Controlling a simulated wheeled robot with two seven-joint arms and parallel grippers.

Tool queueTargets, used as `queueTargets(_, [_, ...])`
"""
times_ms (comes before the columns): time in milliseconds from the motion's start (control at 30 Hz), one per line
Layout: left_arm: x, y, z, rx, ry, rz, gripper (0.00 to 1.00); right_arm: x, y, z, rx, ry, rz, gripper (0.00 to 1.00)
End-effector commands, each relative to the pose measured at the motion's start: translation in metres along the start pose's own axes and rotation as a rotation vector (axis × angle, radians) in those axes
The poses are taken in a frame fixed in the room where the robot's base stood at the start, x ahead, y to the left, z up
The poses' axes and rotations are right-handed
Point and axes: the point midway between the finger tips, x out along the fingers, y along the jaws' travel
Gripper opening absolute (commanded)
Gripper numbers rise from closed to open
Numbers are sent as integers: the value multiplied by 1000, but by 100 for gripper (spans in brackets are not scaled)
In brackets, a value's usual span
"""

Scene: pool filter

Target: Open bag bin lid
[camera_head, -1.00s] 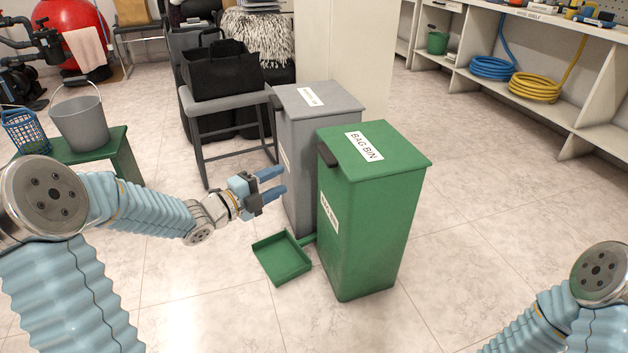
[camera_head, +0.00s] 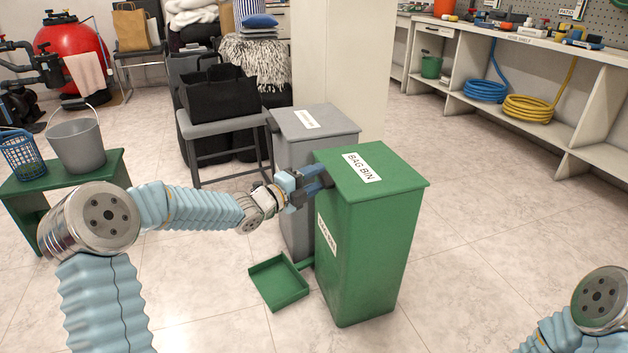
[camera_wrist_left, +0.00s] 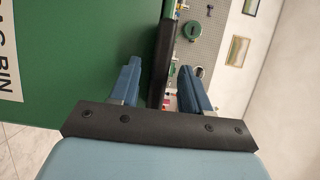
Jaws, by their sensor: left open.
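The green bag bin (camera_head: 365,255) stands upright on the floor, and its green lid (camera_head: 395,179) with a "BAG BIN" label is closed. My left gripper (camera_head: 326,178) is open at the lid's left edge, where the black handle is mostly hidden by the fingers in the head view. In the left wrist view, the black handle (camera_wrist_left: 162,60) lies between the two open blue fingers (camera_wrist_left: 163,85), with a visible gap on at least the right side. The labelled green bin surface (camera_wrist_left: 70,50) fills the left of that view. My right gripper is out of view; only part of its arm shows.
A grey bin (camera_head: 300,123) stands directly behind and left of the green one. A bench with a black bag (camera_head: 222,92) is behind. The floor right of the bin is clear.

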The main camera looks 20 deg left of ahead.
Motion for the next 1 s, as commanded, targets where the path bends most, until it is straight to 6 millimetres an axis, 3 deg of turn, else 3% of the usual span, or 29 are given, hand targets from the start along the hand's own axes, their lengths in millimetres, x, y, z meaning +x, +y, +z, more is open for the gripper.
queueTargets(167, [0,0,0,-1,0,0,47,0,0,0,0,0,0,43])
queueTargets(500, [0,0,0,-1,0,0,0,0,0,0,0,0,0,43])
queueTargets(800, [0,-1,0,0,0,2,0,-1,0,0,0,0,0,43])
queueTargets(1000, [0,-17,0,14,-1,37,0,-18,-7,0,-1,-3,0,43])
